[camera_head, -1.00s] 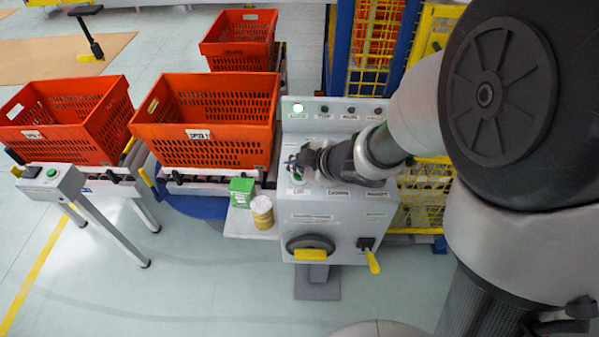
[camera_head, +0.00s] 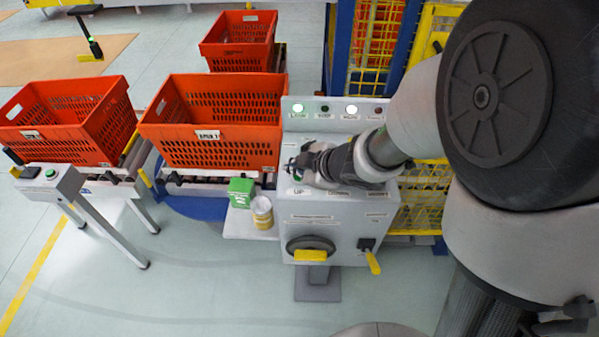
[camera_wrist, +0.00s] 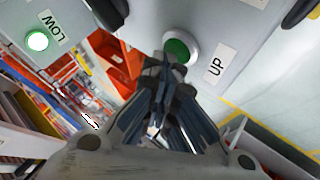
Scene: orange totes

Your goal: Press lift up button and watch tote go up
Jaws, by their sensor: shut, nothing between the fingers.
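The control panel (camera_head: 337,232) stands in the middle of the head view. In the wrist view its green button (camera_wrist: 181,46) sits in a white ring beside the label "UP" (camera_wrist: 219,65). My gripper (camera_wrist: 167,66) is shut and empty, its fingertips over the lower edge of this button; I cannot tell how far it is pressed in. In the head view my gripper (camera_head: 295,166) is at the panel's upper left and hides the button. The orange tote (camera_head: 222,151) left of the panel sits upright and empty on a roller platform above a blue round base.
On the panel top the first lamp (camera_head: 298,108) and third lamp (camera_head: 351,109) are lit; the first reads "LOW" in the wrist view (camera_wrist: 37,41). A green box (camera_head: 241,186) and yellow can (camera_head: 262,216) stand beside the panel. More orange totes (camera_head: 60,135) stand left and behind.

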